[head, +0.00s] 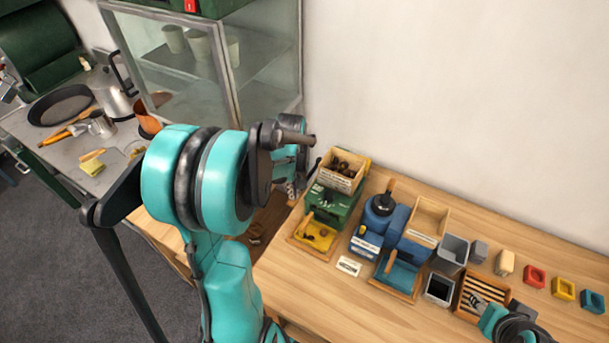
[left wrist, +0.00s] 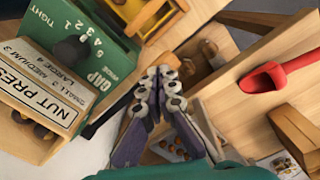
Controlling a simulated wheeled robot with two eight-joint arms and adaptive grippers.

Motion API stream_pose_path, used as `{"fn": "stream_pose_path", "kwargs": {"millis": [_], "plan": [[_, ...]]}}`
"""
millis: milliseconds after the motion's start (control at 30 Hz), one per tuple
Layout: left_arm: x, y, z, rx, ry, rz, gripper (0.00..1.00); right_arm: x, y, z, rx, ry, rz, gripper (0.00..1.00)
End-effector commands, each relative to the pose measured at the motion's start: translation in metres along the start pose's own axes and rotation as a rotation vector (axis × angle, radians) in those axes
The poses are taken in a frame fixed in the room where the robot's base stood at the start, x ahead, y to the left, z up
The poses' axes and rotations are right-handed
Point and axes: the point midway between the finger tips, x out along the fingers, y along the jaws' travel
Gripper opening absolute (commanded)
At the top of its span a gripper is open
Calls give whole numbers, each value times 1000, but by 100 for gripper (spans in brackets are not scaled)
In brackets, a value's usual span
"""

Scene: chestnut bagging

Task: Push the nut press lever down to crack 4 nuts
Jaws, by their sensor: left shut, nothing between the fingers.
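The green nut press (head: 333,205) stands on the wooden bench, with a wooden hopper (head: 341,177) of brown nuts on top. It also shows in the left wrist view (left wrist: 102,52), with its dial and "NUT PRESS" label. A dark bar, seemingly the lever (left wrist: 112,108), slants out from its side, beside my left fingers. A yellow tray (head: 318,236) with a few small pieces sits in front of the press. My left gripper (left wrist: 160,82) is shut and empty; in the head view it is partly hidden by my arm. My right gripper is not clearly visible at the bottom right.
Right of the press are a blue machine (head: 384,214), a blue tray (head: 398,274), a grey bin (head: 452,250), and a slatted wooden tray (head: 468,308). Small red, yellow and blue blocks lie farther right. A red scoop (left wrist: 275,78) shows in the left wrist view.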

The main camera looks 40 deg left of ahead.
Motion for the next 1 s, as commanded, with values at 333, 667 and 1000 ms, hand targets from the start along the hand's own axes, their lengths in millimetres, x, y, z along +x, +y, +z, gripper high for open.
{"fn": "stream_pose_path", "kwargs": {"millis": [333,667,1000], "plan": [[18,-2,1,0,0,-1,0,12,0,9,0,0,0,40],[25,-2,1,0,0,-1,0,18,0,13,0,0,0,40],[5,-1,1,0,0,0,0,4,0,3,0,0,0,40]]}}
